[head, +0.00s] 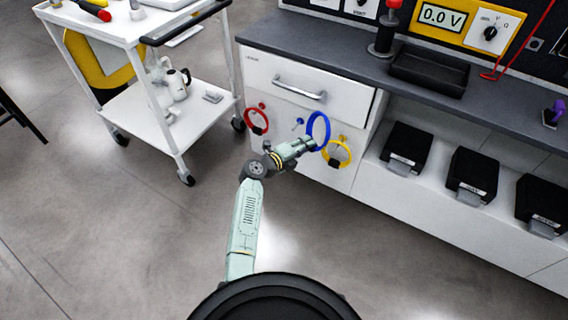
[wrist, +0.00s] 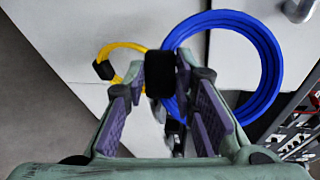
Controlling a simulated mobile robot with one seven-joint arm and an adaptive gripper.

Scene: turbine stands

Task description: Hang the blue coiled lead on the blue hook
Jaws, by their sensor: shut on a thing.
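The blue coiled lead (head: 327,129) is a ring held upright off the white cabinet front in the head view. My gripper (head: 310,144) is shut on its lower edge. In the wrist view the blue coil (wrist: 274,62) extends up and right from my gripper (wrist: 160,78), whose fingers close around a black band (wrist: 159,72) on the lead. The small blue hook (head: 298,122) is on the cabinet front, left of the blue coil in the head view, with nothing hanging on it. I cannot make out the blue hook in the wrist view.
A red coil (head: 247,122) hangs at left and a yellow coil (head: 348,153) at right on the same front. A drawer handle (head: 299,88) sticks out above. Black bins (head: 407,146) stand right, a white trolley (head: 135,112) left. Floor between is clear.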

